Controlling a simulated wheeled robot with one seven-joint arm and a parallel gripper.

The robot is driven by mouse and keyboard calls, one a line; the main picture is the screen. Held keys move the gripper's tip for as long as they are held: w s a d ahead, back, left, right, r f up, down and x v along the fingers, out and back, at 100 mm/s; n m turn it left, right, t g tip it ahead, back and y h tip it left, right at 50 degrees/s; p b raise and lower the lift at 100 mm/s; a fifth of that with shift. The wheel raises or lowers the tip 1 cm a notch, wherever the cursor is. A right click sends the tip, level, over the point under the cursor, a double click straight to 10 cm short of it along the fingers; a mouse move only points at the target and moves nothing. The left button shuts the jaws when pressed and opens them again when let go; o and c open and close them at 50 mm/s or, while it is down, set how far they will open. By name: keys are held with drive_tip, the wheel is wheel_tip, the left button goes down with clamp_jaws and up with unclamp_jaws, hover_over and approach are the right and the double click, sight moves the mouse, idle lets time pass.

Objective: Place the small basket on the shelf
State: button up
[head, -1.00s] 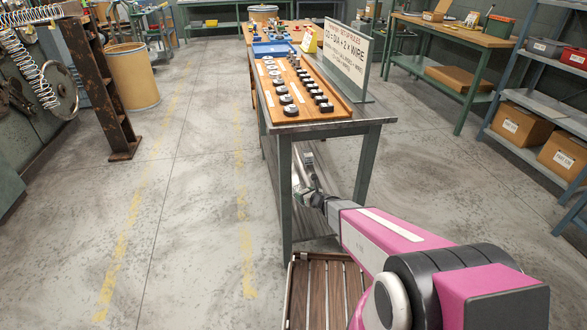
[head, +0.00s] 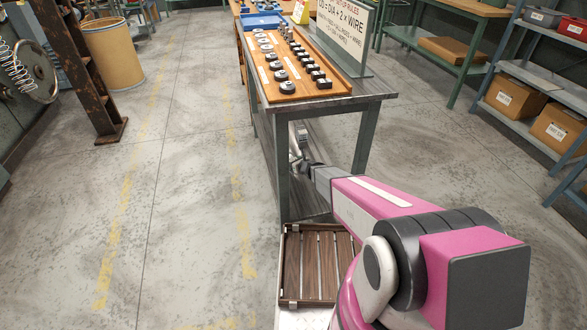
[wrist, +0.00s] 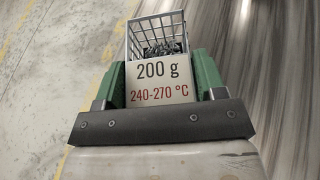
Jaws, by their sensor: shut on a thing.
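The small basket (wrist: 157,32) is a wire-mesh basket with dark contents in the wrist view. A white label plate (wrist: 160,82) on it reads "200 g, 240-270 °C". My gripper (wrist: 160,80) is shut on the basket at this plate, with a green finger on each side. In the head view my gripper (head: 302,168) is small, beside the near end of the workbench below its top, and the basket is hard to make out there. The workbench has a lower metal shelf (head: 312,206), partly hidden by my arm. A blue-grey shelf unit (head: 535,70) stands at the right.
The workbench top (head: 345,100) holds a wooden tray of dark round parts and a sign (head: 352,25). Its green leg (head: 281,170) stands close to my gripper. A slatted wooden tray (head: 315,265) is in front of me.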

drive_tip(key=shift+w+f, duration=0.5)
drive_tip(key=shift+s+f, duration=0.1)
drive_tip(key=shift+f, duration=1.65)
drive_tip(key=shift+f, duration=0.15)
drive_tip(key=o, duration=1)
